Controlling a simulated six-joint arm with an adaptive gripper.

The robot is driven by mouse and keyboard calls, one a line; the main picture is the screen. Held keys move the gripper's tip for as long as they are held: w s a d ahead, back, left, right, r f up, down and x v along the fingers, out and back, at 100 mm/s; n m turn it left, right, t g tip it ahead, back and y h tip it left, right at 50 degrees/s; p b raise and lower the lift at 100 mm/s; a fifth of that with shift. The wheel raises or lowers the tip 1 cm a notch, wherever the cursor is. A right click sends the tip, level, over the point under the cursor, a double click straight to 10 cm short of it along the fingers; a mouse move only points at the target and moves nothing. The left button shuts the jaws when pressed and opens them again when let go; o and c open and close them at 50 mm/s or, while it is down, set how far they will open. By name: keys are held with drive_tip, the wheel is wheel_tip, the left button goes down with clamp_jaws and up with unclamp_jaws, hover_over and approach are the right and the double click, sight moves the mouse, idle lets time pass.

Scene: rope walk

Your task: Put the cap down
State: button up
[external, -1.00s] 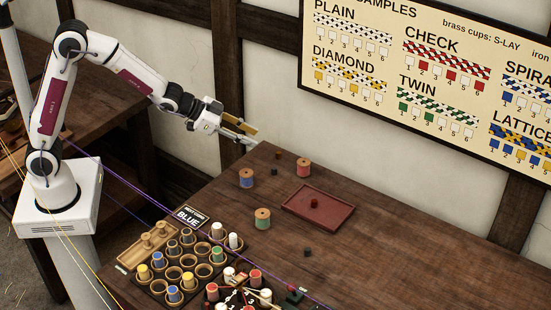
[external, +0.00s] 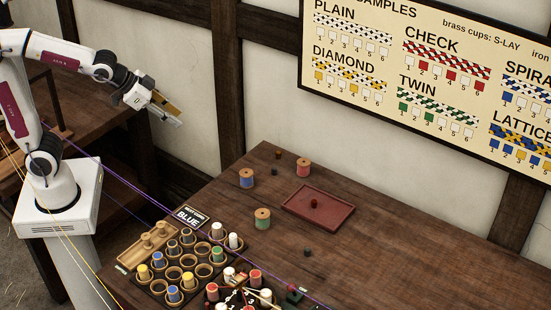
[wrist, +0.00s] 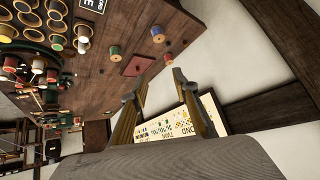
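My gripper (external: 177,116) hangs in the air left of the table, well away from everything on it. In the wrist view its two fingers (wrist: 153,87) are spread apart with nothing visible between them. A small dark red piece (external: 313,203), which looks like a cap, sits on the red tray (external: 331,216). Other small dark pieces lie loose on the tabletop: a green one (external: 307,252) in front of the tray and two (external: 274,171) (external: 278,154) behind it. I cannot tell which of these is the task's cap.
Thread spools (external: 262,219) stand left of the tray. A rack of cups (external: 173,273), some holding coloured bobbins, a wooden tray (external: 140,250) and a sign reading BLUE (external: 188,215) are at the front left. A purple line crosses the table. The table's right side is clear.

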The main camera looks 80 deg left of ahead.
drive_tip(key=s+d+g, duration=0.1)
drive_tip(key=s, duration=0.9)
drive_tip(key=s+d+f+g+h, duration=0.1)
drive_tip(key=s+d, duration=0.1)
drive_tip(key=s, duration=0.7)
drive_tip(key=shift+s+d+f+g, duration=0.25)
drive_tip(key=shift+s+d+g, duration=0.05)
drive_tip(key=shift+s, duration=0.1)
drive_tip(key=shift+o, duration=0.6)
